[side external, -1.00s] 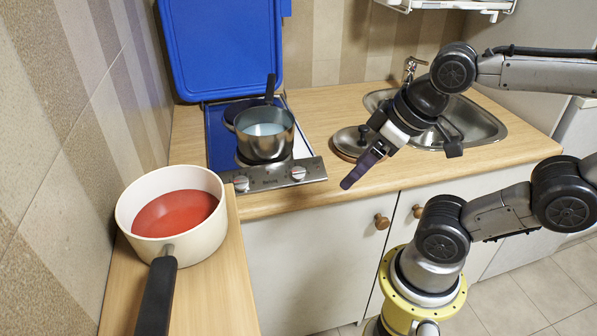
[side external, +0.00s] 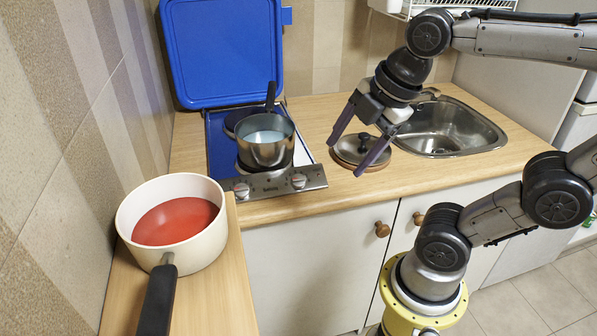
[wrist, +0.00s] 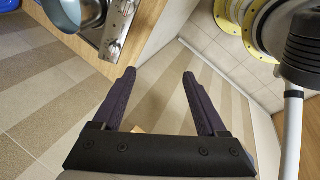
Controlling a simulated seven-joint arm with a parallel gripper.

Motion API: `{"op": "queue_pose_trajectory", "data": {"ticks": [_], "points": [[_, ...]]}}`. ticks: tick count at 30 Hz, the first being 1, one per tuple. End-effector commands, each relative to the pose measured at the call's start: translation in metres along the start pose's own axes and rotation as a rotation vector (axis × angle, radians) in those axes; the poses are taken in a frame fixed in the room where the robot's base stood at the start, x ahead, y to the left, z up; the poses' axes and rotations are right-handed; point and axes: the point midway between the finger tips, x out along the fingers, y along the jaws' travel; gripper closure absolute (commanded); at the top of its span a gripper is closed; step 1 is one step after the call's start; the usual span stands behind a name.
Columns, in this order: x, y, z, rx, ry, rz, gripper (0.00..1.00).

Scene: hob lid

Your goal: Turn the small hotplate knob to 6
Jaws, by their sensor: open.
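The hob's steel front panel (side external: 270,184) carries a left knob (side external: 241,189) and a right knob (side external: 298,180), both with red marks. I cannot tell which serves the small hotplate, and the dial numbers are too small to read. The knobs also show in the wrist view at top left, one lower (wrist: 114,48) and one upper (wrist: 127,8). My gripper (side external: 344,158) is open and empty, fingers pointing down and left, to the right of the panel and apart from both knobs. Its spread fingers (wrist: 159,73) show in the wrist view.
A steel pot (side external: 265,152) with pale liquid stands on the hob, near the knobs. The blue hob lid (side external: 222,50) stands open behind. A pot lid (side external: 352,147) lies on the counter near my gripper. A cream pan (side external: 170,256) is at front left. The sink (side external: 465,128) is right.

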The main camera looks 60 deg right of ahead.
Motion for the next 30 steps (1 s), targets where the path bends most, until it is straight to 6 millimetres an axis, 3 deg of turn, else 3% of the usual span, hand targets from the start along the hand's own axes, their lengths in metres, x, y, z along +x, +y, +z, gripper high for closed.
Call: {"op": "queue_pose_trajectory", "data": {"ticks": [8,16,22,30], "points": [[0.001,0.051,0.0,-0.584,-0.019,-0.106,0.25],[0.033,0.118,0.015,-1.09,0.044,-0.268,0.25],[0.073,0.151,0.037,-1.135,0.093,-0.367,0.25],[0.101,0.152,0.055,-1.084,0.117,-0.429,0.25]]}}
